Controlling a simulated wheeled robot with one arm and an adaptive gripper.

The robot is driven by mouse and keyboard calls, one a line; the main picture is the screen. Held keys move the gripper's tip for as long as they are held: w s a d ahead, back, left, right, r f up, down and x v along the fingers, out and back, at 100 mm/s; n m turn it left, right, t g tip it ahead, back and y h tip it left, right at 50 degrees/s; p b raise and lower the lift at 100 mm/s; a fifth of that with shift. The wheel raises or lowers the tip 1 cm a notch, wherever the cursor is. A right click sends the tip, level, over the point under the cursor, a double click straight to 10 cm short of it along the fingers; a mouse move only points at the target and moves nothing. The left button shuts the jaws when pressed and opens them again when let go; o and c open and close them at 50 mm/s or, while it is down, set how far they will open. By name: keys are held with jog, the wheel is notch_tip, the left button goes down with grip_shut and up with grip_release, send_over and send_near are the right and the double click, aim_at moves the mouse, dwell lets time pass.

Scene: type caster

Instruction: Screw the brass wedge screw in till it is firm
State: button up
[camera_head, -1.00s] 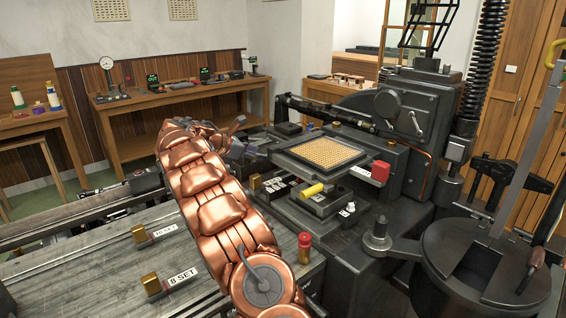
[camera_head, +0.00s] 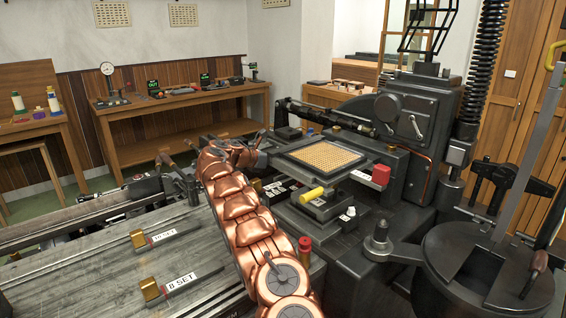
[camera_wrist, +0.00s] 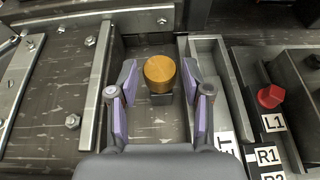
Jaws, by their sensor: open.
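In the wrist view a round brass head (camera_wrist: 160,73), which looks like the wedge screw, stands on a small dark block in a grey channel. My gripper (camera_wrist: 159,84) is open, with one purple-padded finger to the left of the brass head and one to the right. Gaps show on both sides, so neither finger seems to touch it. I cannot tell the height of the fingertips against the head. In the head view my copper-coloured arm reaches to the caster's left side, and I cannot make out the screw there.
A grey wall and a strip with a red knob (camera_wrist: 270,96) and labels lie right of the gripper. A bolted rail (camera_wrist: 98,88) lies left. In the head view the matrix grid (camera_head: 318,154), a yellow cylinder (camera_head: 312,195) and a red block (camera_head: 381,174) stand right of my arm.

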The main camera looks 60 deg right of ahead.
jog(key=shift+x, duration=1.2)
jog(key=shift+c, duration=0.4)
jog(key=c, duration=0.8)
jog(key=shift+r+p, duration=0.1)
jog(key=shift+p, duration=0.4)
